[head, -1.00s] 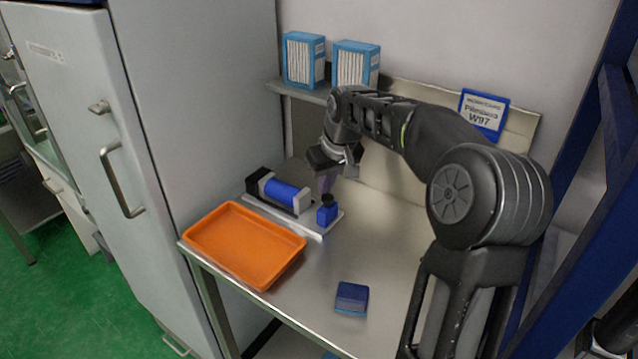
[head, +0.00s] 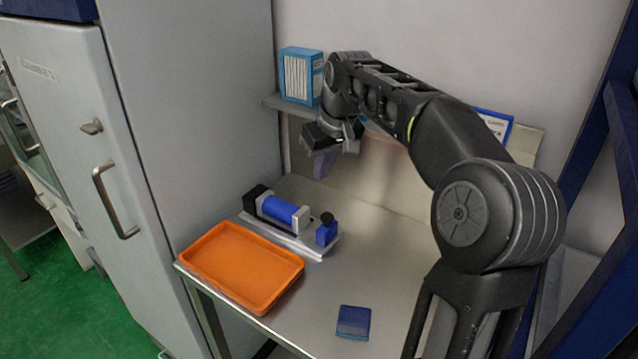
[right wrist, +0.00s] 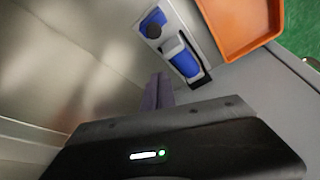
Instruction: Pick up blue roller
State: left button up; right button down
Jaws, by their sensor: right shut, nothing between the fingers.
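The blue roller (head: 279,211) lies in the applicator (head: 318,246), between a black end block and a pale grey end block. It also shows in the right wrist view (right wrist: 182,58). My right gripper (head: 323,166) is in the air above and behind the applicator, apart from the roller, with its fingers pointing down. Its purple fingers (right wrist: 157,90) are shut and empty in the right wrist view. My left gripper is in neither view.
An orange tray (head: 212,284) sits at the table's front left, beside the applicator. A dark blue box (head: 353,322) lies at the front. A blue and white box (head: 301,75) stands on the back shelf. A tall grey cabinet (head: 190,120) borders the left. The table's middle is clear.

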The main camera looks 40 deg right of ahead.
aim_at(283, 211)
jog(key=k+j, duration=0.1)
jog(key=j, duration=0.7)
jog(key=k+j, duration=0.15)
jog(key=j, duration=0.25)
